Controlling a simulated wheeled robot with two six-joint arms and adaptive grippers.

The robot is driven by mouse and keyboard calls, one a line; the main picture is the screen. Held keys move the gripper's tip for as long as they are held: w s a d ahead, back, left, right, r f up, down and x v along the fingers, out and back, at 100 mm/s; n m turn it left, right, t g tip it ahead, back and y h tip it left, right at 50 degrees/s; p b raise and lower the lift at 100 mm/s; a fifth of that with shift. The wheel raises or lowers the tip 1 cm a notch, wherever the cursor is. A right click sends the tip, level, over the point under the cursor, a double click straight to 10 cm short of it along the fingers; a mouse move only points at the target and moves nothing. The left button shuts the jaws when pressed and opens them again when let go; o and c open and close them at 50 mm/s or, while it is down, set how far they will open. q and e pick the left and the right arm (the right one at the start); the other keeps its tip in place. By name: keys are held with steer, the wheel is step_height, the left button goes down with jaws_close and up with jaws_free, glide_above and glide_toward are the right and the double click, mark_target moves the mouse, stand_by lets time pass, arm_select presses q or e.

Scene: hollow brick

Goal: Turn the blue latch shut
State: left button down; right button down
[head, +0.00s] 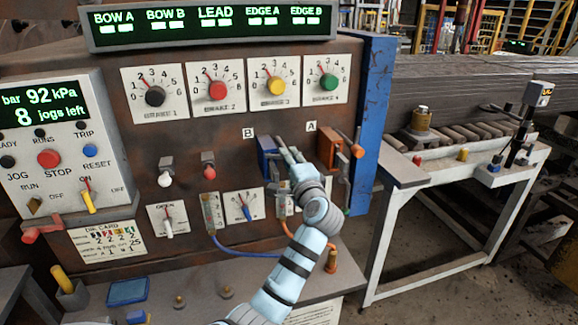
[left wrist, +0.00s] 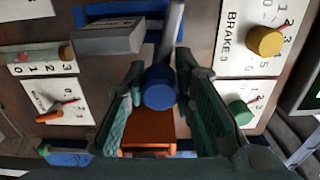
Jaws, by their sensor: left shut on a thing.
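The blue latch (head: 266,158) is on the brown panel beside the tag B. In the left wrist view its blue plate (left wrist: 125,8) and grey block (left wrist: 110,39) are at the top, and a grey bar runs down to its round blue knob (left wrist: 159,88). My left gripper (head: 285,152) is at the latch, its fingers closed around the blue knob; in the left wrist view the green fingers (left wrist: 160,95) stand on either side of it. In the head view my gripper hides the knob. My right gripper is in neither view.
An orange latch (head: 331,151) by tag A is close to the right of my gripper. Brake dials, including the yellow one (head: 276,86), sit above. Small levers and a blue cable (head: 245,253) are below. A white bench (head: 390,245) stands right.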

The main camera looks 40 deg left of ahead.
arm_select(q)
steer(key=shift+r+n+b, duration=0.15)
steer(key=shift+n+b, duration=0.35)
steer(key=shift+n, duration=0.6)
steer(key=shift+w+r+n, duration=0.1)
steer(key=shift+r+n, duration=0.05)
steer(key=shift+n, duration=0.15)
steer(key=c, duration=1.7)
jaws_free()
steer(key=shift+o, duration=0.5)
steer(key=shift+w, duration=0.15)
steer(key=shift+f, duration=0.25)
steer(key=v, duration=0.7)
steer(key=shift+d, duration=0.25)
